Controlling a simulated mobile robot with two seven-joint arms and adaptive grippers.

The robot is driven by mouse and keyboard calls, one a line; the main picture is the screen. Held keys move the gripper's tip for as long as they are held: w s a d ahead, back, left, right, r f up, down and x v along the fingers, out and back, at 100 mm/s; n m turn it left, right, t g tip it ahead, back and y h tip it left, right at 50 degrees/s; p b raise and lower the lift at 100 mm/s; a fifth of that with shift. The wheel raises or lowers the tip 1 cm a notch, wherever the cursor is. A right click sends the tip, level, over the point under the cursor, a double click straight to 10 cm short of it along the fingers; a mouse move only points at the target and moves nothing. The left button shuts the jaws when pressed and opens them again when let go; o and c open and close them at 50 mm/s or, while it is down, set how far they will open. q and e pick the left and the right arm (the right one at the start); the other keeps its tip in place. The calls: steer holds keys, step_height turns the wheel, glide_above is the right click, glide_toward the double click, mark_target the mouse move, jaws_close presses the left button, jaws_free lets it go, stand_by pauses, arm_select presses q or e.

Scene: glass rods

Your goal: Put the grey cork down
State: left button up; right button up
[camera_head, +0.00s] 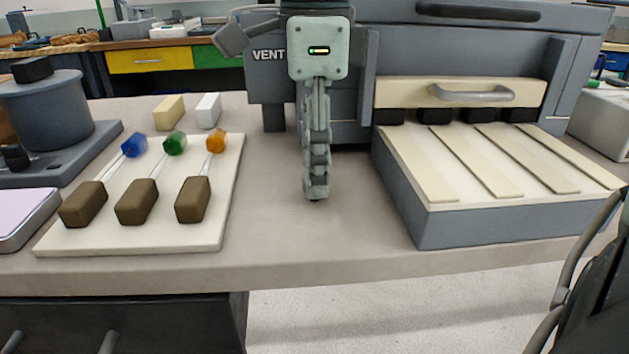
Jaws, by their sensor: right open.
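The pale grey block (208,110), which looks like the grey cork, stands on the table behind the cream board, just right of a yellow block (167,112). My right gripper (316,193) hangs pointing down over the middle of the table, well to the right of the grey cork and apart from it. It is seen edge-on, so one finger mostly hides the other. It is open, and I see nothing held in it. My left gripper is not in view.
The cream board (150,243) holds three glass rods with blue, green and orange ends and brown blocks. A grey pot stands left (45,112). A grey cabinet marked VENT (268,75) stands behind, its slatted tray (500,228) at right. The table centre (275,220) is bare.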

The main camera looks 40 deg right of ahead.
step_height(320, 180, down, 2)
steer(key=shift+f, duration=0.15)
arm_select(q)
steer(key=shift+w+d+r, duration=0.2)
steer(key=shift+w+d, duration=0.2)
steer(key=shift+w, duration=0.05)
arm_select(e)
steer(key=c, duration=1)
steer(key=shift+o, duration=0.2)
